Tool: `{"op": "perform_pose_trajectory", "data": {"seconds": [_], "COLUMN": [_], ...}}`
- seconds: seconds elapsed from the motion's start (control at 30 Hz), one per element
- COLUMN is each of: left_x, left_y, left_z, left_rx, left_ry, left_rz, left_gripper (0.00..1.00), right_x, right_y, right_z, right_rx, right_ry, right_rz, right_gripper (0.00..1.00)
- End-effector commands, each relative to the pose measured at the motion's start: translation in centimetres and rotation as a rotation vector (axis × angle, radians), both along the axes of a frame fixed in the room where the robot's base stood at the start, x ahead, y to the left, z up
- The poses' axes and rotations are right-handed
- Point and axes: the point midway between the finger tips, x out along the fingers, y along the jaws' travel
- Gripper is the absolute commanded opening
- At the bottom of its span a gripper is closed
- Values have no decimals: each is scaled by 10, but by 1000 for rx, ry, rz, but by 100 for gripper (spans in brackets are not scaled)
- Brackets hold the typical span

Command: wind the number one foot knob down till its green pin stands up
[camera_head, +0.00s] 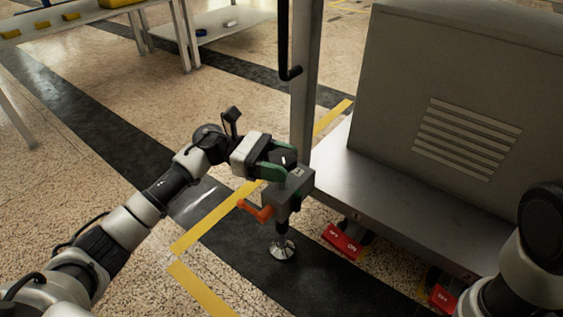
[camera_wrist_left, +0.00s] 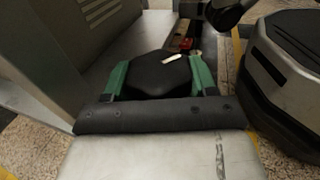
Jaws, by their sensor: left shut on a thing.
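The foot knob (camera_wrist_left: 155,76) is a dark, rounded knob with a pale mark on top. It sits on a grey foot block (camera_head: 290,190) at the cabinet base's near corner. My left gripper (camera_head: 282,161) has its green fingers on either side of the knob and is shut on it; the fingers also show in the left wrist view (camera_wrist_left: 161,80). Below the block, a stem ends in a round metal foot pad (camera_head: 282,249) at the floor. I cannot make out a green pin in either view. My right gripper is out of view.
An orange lever (camera_head: 256,211) sticks out left from the block. A grey cabinet (camera_head: 440,90) and a post (camera_head: 304,80) stand behind. Red pedals (camera_head: 342,240) sit under the base's edge. Open floor lies left, with a shelf table (camera_head: 225,24) farther back.

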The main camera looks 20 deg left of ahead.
Motion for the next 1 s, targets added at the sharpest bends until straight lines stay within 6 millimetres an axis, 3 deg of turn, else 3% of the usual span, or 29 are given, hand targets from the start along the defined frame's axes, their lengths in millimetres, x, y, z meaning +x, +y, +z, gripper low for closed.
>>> {"op": "perform_pose_trajectory", "data": {"seconds": [0.6,0.63,0.77,1.0], "left_x": [0,0,0,0], "left_y": [-1,-1,-1,0], "left_z": [0,0,0,0], "left_rx": [1,1,1,1], "left_ry": [1,1,1,1], "left_rz": [-42,-42,-42,-41], "left_gripper": [33,60,80,83], "right_x": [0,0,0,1], "right_y": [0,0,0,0], "right_z": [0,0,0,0], "right_rx": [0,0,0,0], "right_ry": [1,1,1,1], "right_rz": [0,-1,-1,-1], "right_gripper": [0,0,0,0]}}
